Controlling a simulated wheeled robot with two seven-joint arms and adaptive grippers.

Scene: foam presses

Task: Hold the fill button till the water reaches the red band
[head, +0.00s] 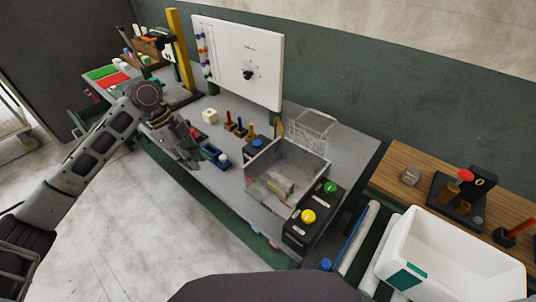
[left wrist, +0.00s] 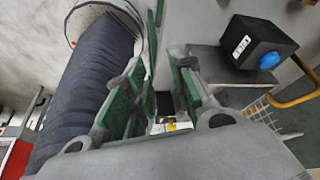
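A clear open box (head: 262,183) with its lid raised stands on the grey bench and holds a pale block (head: 280,188). A yellow button (head: 308,216) and a green button (head: 330,187) sit on black boxes at the front right. My right gripper is out of view.
A small blue tray (head: 215,155) lies close to my left gripper, with a cream block (head: 210,116) and several coloured pegs behind. A white panel (head: 238,60) stands at the back. A white bin (head: 450,262) is at the right, beside a wooden table (head: 405,160).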

